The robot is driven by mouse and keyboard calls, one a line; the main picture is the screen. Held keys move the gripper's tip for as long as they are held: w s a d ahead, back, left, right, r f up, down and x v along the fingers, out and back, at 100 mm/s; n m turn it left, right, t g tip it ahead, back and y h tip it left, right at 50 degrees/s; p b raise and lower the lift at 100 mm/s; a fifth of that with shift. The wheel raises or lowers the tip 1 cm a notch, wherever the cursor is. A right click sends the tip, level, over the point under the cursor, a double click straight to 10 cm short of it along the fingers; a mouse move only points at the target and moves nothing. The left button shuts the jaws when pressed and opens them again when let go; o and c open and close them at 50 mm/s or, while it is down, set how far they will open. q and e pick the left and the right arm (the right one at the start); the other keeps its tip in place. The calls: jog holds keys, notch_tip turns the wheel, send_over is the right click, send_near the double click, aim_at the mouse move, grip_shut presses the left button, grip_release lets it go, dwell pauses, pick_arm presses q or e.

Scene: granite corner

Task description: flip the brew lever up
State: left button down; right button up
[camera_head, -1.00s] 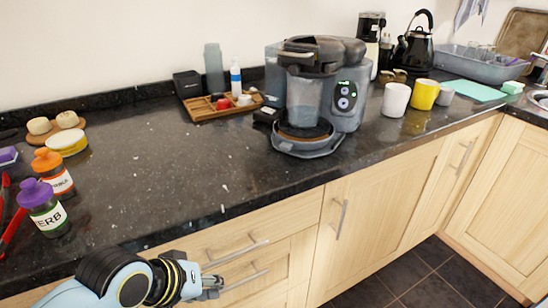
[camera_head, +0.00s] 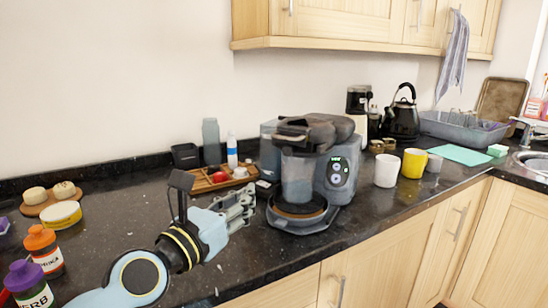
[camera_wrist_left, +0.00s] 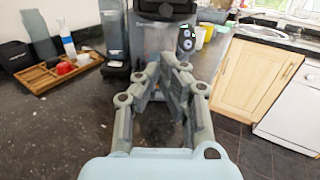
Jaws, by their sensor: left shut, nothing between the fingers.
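The coffee machine (camera_head: 300,165) stands on the dark counter, grey and black, with a clear chamber and a round drip tray. A small black piece (camera_head: 264,187) sticks out low on its left side, and it also shows in the left wrist view (camera_wrist_left: 115,68). I cannot tell for sure whether this piece is the brew lever. My left gripper (camera_head: 248,195) is shut and empty, above the counter just left of the machine, close to the black piece. In the left wrist view its fingertips (camera_wrist_left: 168,66) point toward the machine. My right gripper is not in view.
A wooden tray (camera_head: 203,187) with small items stands behind my left gripper. A white mug (camera_head: 386,171) and a yellow mug (camera_head: 414,163) stand right of the machine. Spice jars (camera_head: 44,248) stand at the front left. The counter's left middle is clear.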

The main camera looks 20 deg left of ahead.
pick_arm(q)
send_near(283, 150)
jog(key=w+f, duration=0.4)
jog(key=w, duration=0.1)
jog(key=r, duration=0.1)
jog(key=r+p, duration=0.1)
jog(key=r, duration=0.1)
jog(key=w+r+p, duration=0.1)
jog(key=shift+d+r, duration=0.15)
jog(key=shift+d, duration=0.25)
jog(key=shift+w, duration=0.1)
